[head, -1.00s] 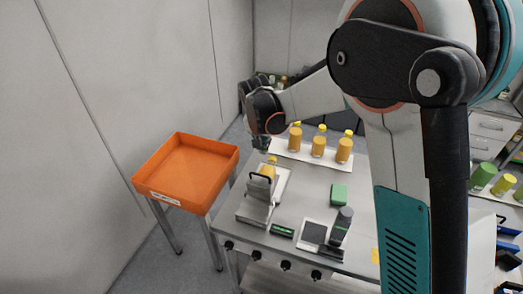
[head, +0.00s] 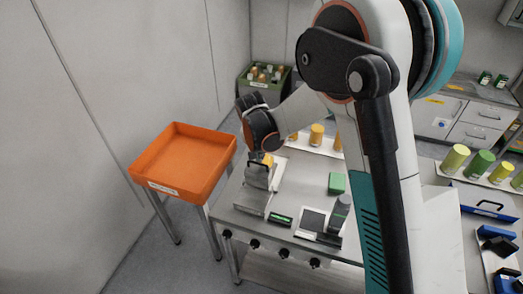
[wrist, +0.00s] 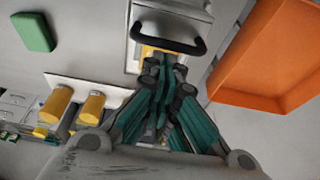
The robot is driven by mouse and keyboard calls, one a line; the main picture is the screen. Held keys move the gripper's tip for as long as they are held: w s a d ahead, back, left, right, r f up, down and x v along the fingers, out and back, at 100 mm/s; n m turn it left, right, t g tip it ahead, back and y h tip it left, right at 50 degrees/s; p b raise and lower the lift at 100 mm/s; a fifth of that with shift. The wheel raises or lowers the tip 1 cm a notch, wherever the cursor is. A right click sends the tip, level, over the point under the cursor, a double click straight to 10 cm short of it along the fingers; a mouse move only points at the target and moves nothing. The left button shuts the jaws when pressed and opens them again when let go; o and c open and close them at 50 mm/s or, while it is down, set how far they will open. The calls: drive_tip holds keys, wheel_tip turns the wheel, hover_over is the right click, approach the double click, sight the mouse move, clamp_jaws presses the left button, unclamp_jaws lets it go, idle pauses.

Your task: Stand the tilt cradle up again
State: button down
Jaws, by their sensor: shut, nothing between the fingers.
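The tilt cradle (head: 257,179) is a grey metal piece with a black loop handle, at the left end of the steel table in the head view. An orange-yellow bottle (head: 267,160) shows partly behind it. In the wrist view the black handle (wrist: 168,40) crosses the cradle near the top, with a bit of yellow below it. My gripper (wrist: 162,62) is shut and empty, its fingertips close to the handle; I cannot tell whether they touch it. In the head view my wrist hides most of the fingers. The cradle's exact tilt is hard to tell.
An orange tray (head: 225,173) on a stand is left of the table. Orange-yellow bottles (head: 316,135) stand on a white strip behind the cradle. A green block (head: 337,183) and a dark grey device (head: 339,214) are to the right. A small green-lit display (head: 280,219) is in front.

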drive_tip(key=shift+s, duration=0.1)
idle(0.3)
drive_tip(key=shift+s+a+t+b, duration=0.15)
drive_tip(key=shift+s+t+b, duration=0.1)
drive_tip(key=shift+t+b, duration=0.1)
